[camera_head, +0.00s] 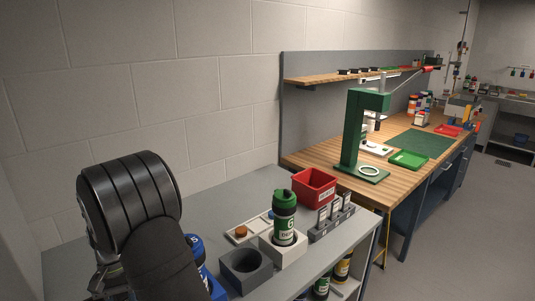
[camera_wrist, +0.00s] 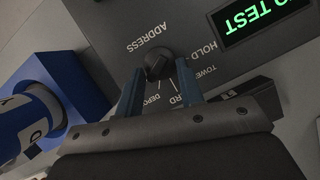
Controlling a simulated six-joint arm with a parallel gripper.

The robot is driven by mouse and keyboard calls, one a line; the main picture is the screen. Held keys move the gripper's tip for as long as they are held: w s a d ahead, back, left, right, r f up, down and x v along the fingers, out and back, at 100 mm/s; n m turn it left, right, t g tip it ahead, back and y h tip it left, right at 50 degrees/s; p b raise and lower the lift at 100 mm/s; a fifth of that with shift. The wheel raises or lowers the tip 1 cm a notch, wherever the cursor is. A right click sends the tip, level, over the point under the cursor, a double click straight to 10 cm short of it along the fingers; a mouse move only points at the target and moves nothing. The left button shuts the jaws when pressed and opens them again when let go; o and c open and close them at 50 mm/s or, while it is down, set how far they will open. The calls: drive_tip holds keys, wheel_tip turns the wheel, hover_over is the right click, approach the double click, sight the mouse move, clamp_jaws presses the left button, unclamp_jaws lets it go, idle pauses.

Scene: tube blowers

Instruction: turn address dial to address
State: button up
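The address dial (camera_wrist: 157,63) is a small black knob on a dark grey panel (camera_wrist: 110,25) in the wrist view. The word ADDRESS appears upside down above it in the picture. Partly covered labels lie around it, including DEPOT, one ending in ARD, and one beginning TOWE. I cannot tell which mark the knob points to. My gripper (camera_wrist: 160,73) is open, its two blue fingers apart on either side of the dial near its lower edge. Contact with the knob cannot be made out. In the head view the dial and fingers are hidden behind my dark arm.
A green-lit display (camera_wrist: 264,20) reading TEST sits on the panel. A blue holder (camera_wrist: 62,76) with a blue and white container (camera_wrist: 28,124) is at the left. In the head view, a green-capped bottle (camera_head: 285,215), grey block (camera_head: 246,270) and red bin (camera_head: 315,187) stand to my arm's right.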

drive_tip(key=shift+a+n, duration=0.1)
drive_tip(key=shift+n, duration=0.4)
drive_tip(key=o, duration=0.4)
wheel_tip(320, 180, up, 17)
drive_tip(key=d+n+t+y, duration=0.15)
drive_tip(key=n+t, duration=0.25)
drive_tip(key=n, duration=0.5)
drive_tip(key=shift+y, duration=0.35)
drive_tip(key=f, duration=1.1)
drive_tip(key=s+f, duration=0.1)
drive_tip(key=f, duration=0.5)
drive_tip(key=shift+a+f, duration=0.1)
drive_tip(key=shift+a, duration=0.05)
drive_tip(key=c, duration=1)
